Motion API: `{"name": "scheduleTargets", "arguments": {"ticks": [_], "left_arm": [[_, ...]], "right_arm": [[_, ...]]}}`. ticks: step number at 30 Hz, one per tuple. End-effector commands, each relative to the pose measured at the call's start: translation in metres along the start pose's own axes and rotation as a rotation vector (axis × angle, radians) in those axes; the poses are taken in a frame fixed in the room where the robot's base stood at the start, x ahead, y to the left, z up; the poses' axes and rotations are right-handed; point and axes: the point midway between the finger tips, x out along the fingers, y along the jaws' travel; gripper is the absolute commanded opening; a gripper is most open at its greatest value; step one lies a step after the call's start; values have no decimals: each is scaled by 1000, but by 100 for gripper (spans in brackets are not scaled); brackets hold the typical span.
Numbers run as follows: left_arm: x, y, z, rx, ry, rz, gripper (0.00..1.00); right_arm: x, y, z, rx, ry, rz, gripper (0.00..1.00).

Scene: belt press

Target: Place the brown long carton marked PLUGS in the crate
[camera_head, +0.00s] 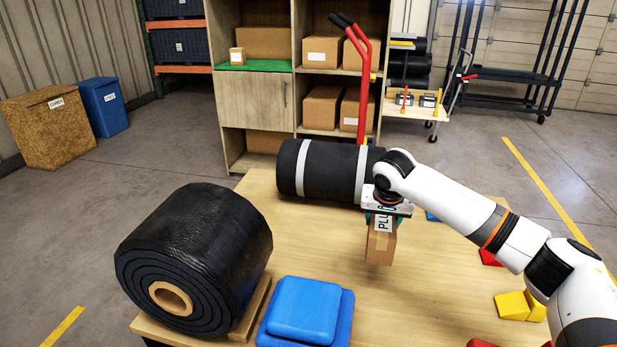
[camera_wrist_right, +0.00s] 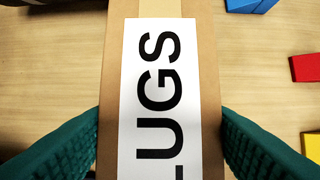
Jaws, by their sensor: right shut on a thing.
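The brown long carton marked PLUGS (camera_head: 381,247) hangs upright below my right gripper (camera_head: 383,218), over the wooden table. Whether its lower end touches the table I cannot tell. In the right wrist view, the carton (camera_wrist_right: 207,70) fills the middle, with its white label reading "LUGS" in the part that shows. The green fingers of my right gripper (camera_wrist_right: 160,150) press on its two sides. My left gripper is not in view. No open crate that I can clearly tell as the task's crate shows.
A large black roll (camera_head: 190,255) and a blue block (camera_head: 303,310) are at the table's front left. A black strapped roll (camera_head: 330,172) lies behind the carton. Yellow blocks (camera_head: 512,305) and a red block (camera_head: 490,258) are at the right. Bare table (camera_head: 320,240) lies left of the carton.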

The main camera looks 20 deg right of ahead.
Motion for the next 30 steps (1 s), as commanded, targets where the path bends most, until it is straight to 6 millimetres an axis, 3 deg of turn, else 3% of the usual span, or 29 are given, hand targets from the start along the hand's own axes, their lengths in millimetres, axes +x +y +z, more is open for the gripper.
{"name": "scheduleTargets", "arguments": {"ticks": [4,8,15,21,25,30], "left_arm": [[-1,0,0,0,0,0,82],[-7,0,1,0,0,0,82],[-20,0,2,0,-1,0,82],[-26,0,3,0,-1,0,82],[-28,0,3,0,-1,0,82],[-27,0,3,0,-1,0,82]], "right_arm": [[-6,5,-3,-15,-2,8,18],[-22,25,-27,-88,-5,36,18],[-72,68,-116,-318,-5,128,18],[-106,78,-177,-458,-2,189,18],[-115,79,-196,-499,0,209,18],[-116,80,-201,-509,2,215,18]]}}
